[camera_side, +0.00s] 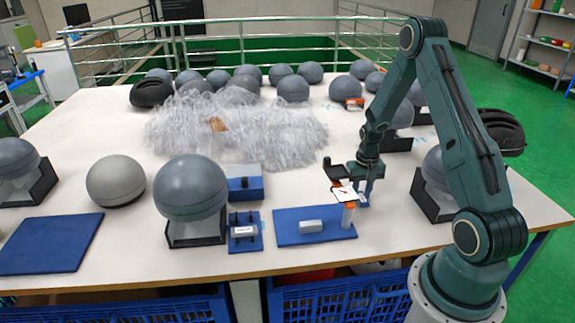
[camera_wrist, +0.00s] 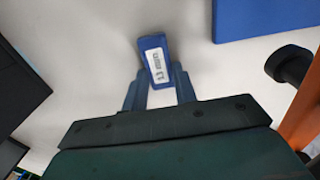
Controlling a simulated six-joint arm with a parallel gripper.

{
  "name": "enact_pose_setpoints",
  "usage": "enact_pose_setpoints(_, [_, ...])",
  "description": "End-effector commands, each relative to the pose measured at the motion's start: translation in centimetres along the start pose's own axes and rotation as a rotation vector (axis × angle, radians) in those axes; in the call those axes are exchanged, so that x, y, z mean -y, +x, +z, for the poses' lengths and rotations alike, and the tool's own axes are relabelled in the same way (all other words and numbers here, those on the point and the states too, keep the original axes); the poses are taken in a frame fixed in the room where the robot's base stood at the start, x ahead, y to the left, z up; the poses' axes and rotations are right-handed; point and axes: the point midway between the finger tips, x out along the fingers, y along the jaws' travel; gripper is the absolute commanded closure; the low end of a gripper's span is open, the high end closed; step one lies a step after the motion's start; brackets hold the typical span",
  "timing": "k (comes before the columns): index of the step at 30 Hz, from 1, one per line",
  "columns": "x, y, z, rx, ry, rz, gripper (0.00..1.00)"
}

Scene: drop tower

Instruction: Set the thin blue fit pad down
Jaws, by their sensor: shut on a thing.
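The thin blue fit pad (camera_wrist: 154,54) is between the fingers of my gripper in the wrist view. It has a white label that reads "13 mm". My gripper (camera_wrist: 158,88) is shut on its near end, and the far end sticks out past the fingertips. In the side view my gripper (camera_side: 363,197) points down low over the white table, just right of the blue mat. The pad is small and hard to tell from the blue fingers there. I cannot tell whether the pad touches the table.
The blue mat (camera_side: 287,238) carries a grey block (camera_side: 311,227) and, at its right end, a white and orange post (camera_side: 348,216). A grey ball on a dark stand (camera_side: 196,233) is to the left. Another dark stand (camera_side: 428,205) is close on the right.

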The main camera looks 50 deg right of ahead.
Motion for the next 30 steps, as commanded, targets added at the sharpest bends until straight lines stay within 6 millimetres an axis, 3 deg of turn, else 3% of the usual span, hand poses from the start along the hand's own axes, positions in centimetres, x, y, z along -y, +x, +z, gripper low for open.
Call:
enact_pose_setpoints(1, [0.0, 0.0, 0.0, 0.000, 0.000, 0.000, 0.66])
enact_pose_setpoints(3, [0.0, 0.0, 0.0, 0.000, 0.000, 0.000, 0.53])
enact_pose_setpoints(4, [0.0, 0.0, 0.0, 0.000, 0.000, 0.000, 0.50])
enact_pose_setpoints(19, [0.0, -0.7, 0.0, 0.000, 0.000, 0.000, 0.50])
enact_pose_setpoints(30, [0.0, -4.8, -0.1, -0.004, 0.000, 0.000, 0.50])
